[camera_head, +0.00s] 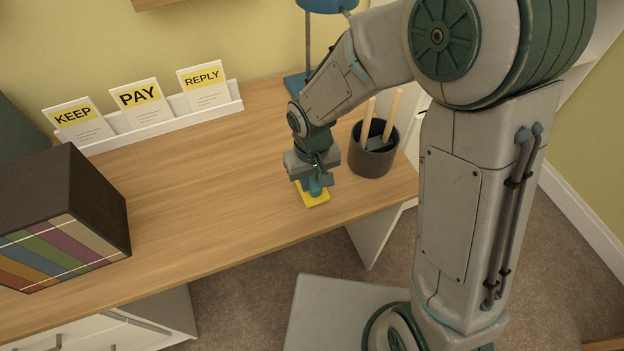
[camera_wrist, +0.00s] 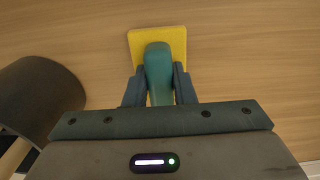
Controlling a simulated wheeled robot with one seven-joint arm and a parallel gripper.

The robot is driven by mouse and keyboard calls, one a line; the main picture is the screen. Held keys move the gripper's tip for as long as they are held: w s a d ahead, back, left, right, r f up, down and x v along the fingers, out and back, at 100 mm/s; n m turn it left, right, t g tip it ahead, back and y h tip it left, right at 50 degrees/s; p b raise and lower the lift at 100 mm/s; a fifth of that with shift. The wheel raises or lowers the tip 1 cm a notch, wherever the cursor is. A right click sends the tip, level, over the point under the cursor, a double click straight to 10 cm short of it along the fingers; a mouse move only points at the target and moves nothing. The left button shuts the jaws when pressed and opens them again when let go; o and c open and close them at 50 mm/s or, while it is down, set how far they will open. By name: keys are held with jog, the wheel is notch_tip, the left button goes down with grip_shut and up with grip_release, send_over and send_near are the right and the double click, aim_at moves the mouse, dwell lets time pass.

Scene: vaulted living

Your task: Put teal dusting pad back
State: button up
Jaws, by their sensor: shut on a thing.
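The teal dusting pad (camera_wrist: 158,70) has a teal handle and a flat yellow square base. In the wrist view the two fingers of my gripper (camera_wrist: 159,88) are shut on the handle, one on each side. In the head view my gripper (camera_head: 315,183) is low over the desk, with the yellow base (camera_head: 315,197) below it at the desk's front right. The base is on or just above the wood; I cannot tell which. Part of the handle is hidden by my gripper.
A dark pot (camera_head: 372,158) with wooden-handled tools stands close to the right of my gripper. A white rack (camera_head: 150,124) holds KEEP, PAY and REPLY cards at the back. A dark box (camera_head: 98,205) of coloured folders stands left. The desk (camera_head: 205,190) is clear between them. A blue lamp (camera_head: 296,85) stands behind.

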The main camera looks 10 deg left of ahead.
aim_at(312, 179)
jog(key=shift+f, duration=0.3)
jog(key=shift+f, duration=0.15)
jog(key=o, duration=1)
jog(key=shift+c, duration=0.2)
notch_tip(312, 179, up, 12)
jog(key=r+p, duration=0.1)
jog(key=s+d+r+m, duration=0.2)
jog(key=d, duration=0.5)
jog(key=s+d+r+m+t, duration=0.1)
jog(key=s+d+r+m, duration=0.1)
jog(key=d, duration=0.6)
jog(key=s+d+r+m+t, duration=0.1)
jog(key=s+d+m, duration=0.1)
jog(key=d, duration=0.5)
jog(key=shift+s+d+r, duration=0.2)
jog(key=shift+s+r, duration=0.2)
jog(key=shift+s, duration=0.3)
